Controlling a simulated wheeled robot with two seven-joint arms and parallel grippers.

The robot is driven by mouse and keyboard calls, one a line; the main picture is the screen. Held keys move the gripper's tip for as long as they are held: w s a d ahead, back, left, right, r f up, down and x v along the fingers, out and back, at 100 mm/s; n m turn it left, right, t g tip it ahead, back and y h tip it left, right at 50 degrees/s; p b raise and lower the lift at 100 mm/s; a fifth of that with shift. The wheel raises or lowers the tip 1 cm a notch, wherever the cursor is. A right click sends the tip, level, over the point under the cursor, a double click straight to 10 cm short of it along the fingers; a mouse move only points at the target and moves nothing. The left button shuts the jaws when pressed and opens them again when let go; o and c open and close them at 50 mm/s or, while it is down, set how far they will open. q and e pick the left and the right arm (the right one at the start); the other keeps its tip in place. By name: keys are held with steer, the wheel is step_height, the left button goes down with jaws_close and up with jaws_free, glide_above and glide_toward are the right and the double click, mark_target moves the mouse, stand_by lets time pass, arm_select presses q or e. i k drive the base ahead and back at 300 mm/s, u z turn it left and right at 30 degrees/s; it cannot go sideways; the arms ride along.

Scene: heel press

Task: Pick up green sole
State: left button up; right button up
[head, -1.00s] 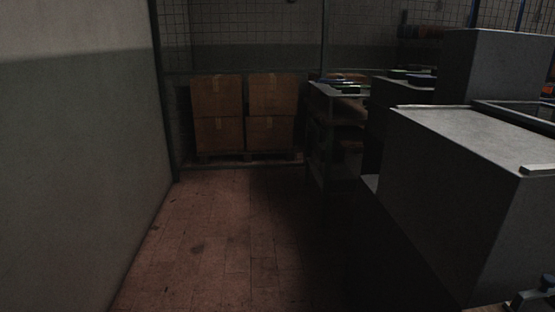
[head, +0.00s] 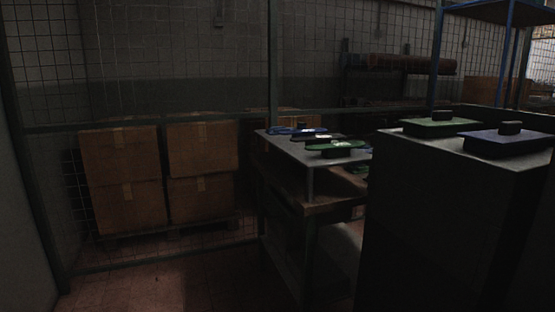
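A green sole-shaped piece (head: 336,146) lies on the top of a shelved table (head: 282,147) in the middle of the head view. A dark piece and a blue piece (head: 298,131) lie behind it on the same table. Another green piece (head: 440,127) with a dark block on it sits on a grey machine (head: 450,185) at the right. A purple-blue piece (head: 506,141) with a similar block is beside it. Neither of my grippers is in view.
Stacked cardboard boxes (head: 160,178) stand on a pallet behind a mesh fence at the left. The reddish floor (head: 190,285) is clear at the lower left. A blue-framed rack (head: 475,50) stands at the back right.

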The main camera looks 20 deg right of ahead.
mark_target(345, 145)
steer(key=i, duration=2.3)
steer(key=z, duration=1.95)
